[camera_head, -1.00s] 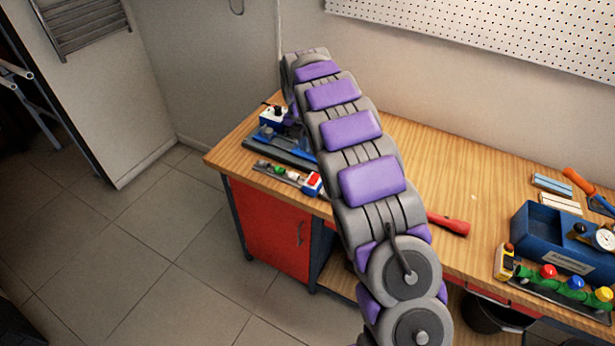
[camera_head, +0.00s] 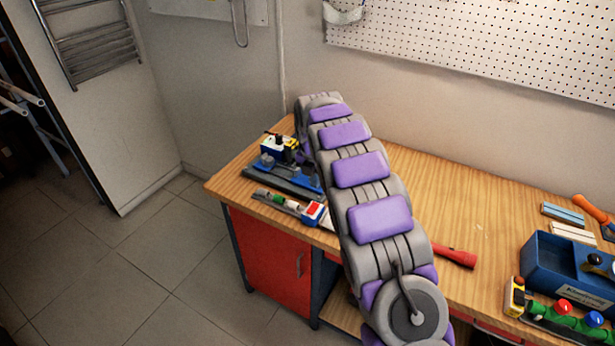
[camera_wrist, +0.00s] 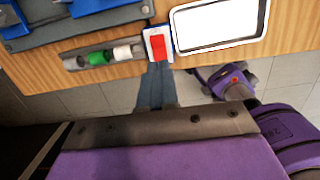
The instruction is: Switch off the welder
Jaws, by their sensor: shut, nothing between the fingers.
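A small white-and-blue box with a red switch (camera_head: 313,211) sits at the bench's front edge. In the wrist view, the red switch (camera_wrist: 158,47) faces up. I cannot tell whether this box or the blue device (camera_head: 289,174) behind it is the welder. My gripper (camera_wrist: 156,68) is shut and empty, its fingertips at the near edge of the box, just below the red switch. I cannot tell whether they touch it. In the head view my gripper is hidden by my arm. Which way the switch is set is not clear.
A red flashlight (camera_head: 456,257) and a blue toolbox (camera_head: 560,275) are further right. The bench middle is partly clear.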

